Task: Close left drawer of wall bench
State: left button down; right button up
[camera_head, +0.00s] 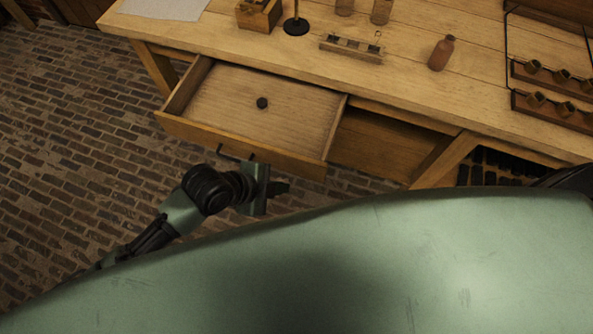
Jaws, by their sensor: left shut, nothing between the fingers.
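The wooden wall bench (440,98) runs across the top of the head view. A dark handle (236,153) sits on the drawer's front. My left gripper (283,187) is shut and empty, just in front of and below the drawer front, to the right of the handle. Whether it touches the drawer cannot be told. My right gripper is not in view.
On the bench stand a brown bottle (441,53), a small wooden rack (352,48), a wooden box (258,15) and a dark round stand (296,26). A rack with small cups (553,105) is at the right. The brick floor (70,150) at left is clear.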

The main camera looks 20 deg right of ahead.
aim_at(306, 174)
pick_arm(q)
jog(key=w+d+f, duration=0.2)
jog(key=d, duration=0.1)
jog(key=w+d+f, duration=0.2)
jog(key=shift+w+d+p, duration=0.1)
jog(key=shift+d+p, duration=0.1)
jog(key=shift+p, duration=0.15)
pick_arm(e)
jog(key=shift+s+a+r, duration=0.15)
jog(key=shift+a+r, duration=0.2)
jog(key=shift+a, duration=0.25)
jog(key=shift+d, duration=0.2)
